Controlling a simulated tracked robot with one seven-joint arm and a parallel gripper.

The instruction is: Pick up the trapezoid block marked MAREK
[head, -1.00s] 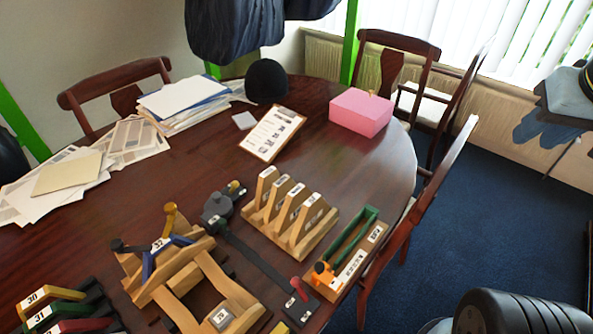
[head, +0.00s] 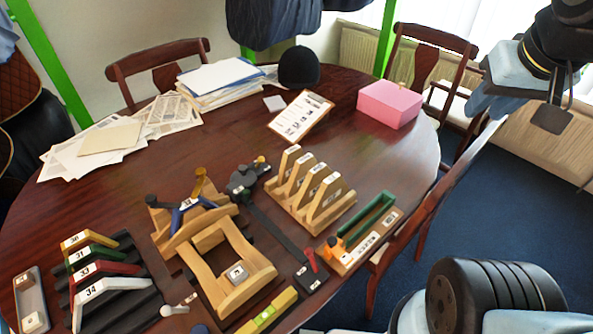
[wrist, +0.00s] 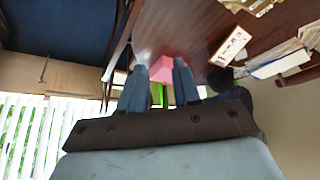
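Several upright wooden blocks with sloping sides and small white labels stand in a wooden rack (head: 327,222) on the table (head: 130,185). The labels are too small to read, so I cannot tell which block is marked MAREK. In the wrist view my gripper (wrist: 160,76) is open, with a clear gap between its two dark fingers and nothing held. It is away from the rack, which I cannot make out in that view. In the head view my arm shows at the upper right, off the table's right side.
Numbered coloured pieces (head: 98,268) lie on a black stand at left. A wooden frame (head: 222,262) stands left of the rack, and a long tray (head: 372,222) stands right of it. A pink box (head: 390,104), clipboard (head: 300,116) and chairs are farther back.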

